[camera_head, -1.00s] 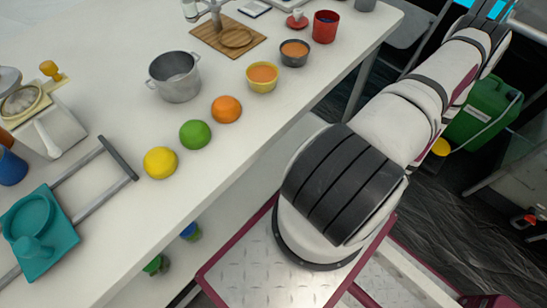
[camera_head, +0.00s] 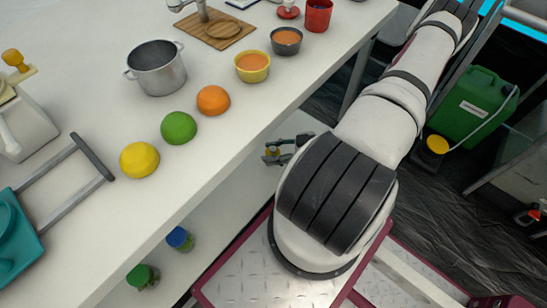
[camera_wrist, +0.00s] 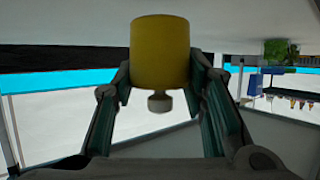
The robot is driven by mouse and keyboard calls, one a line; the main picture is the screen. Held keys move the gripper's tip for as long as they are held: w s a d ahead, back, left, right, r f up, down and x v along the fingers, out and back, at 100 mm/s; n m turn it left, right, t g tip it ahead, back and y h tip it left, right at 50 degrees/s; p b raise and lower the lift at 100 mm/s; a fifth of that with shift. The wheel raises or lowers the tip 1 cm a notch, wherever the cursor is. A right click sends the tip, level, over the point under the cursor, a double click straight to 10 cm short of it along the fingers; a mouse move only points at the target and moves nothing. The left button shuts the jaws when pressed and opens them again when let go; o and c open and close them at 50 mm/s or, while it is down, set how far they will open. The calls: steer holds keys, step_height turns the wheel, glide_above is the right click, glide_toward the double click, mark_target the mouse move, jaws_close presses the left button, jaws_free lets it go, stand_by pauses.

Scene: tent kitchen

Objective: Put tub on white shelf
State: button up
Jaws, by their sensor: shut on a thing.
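The yellow tub (camera_wrist: 160,52) is a plain cylinder between the fingertips in the wrist view, with a pale knob-like end towards the camera. My gripper (camera_wrist: 160,82) is shut on it from both sides. In the head view, what looks like my gripper (camera_head: 284,146) shows small beside the table edge, with a yellow bit of the tub (camera_head: 271,153) at its tip. It is partly hidden by my arm. The white shelf (camera_head: 215,205) lies below the tabletop and is partly covered by it. I cannot tell whether the tub touches the shelf.
A blue-lidded jar (camera_head: 179,238) and a green-lidded jar (camera_head: 142,276) stand on the shelf. The white tabletop (camera_head: 105,100) above holds a pot (camera_head: 158,70), bowls and fruit. A green canister (camera_head: 478,103) stands on the floor at right. The shelf's middle looks free.

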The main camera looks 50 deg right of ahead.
steer(key=shift+f+b, duration=0.45)
steer(key=shift+f, duration=0.85)
steer(key=shift+f, duration=0.1)
steer(key=o, duration=1.3)
steer(key=shift+s+d+r, duration=0.15)
steer(key=shift+s+r, duration=0.05)
steer(key=p+v, duration=0.3)
steer(key=v, duration=0.8)
steer(key=shift+s+r, duration=0.1)
steer(key=shift+s, duration=0.15)
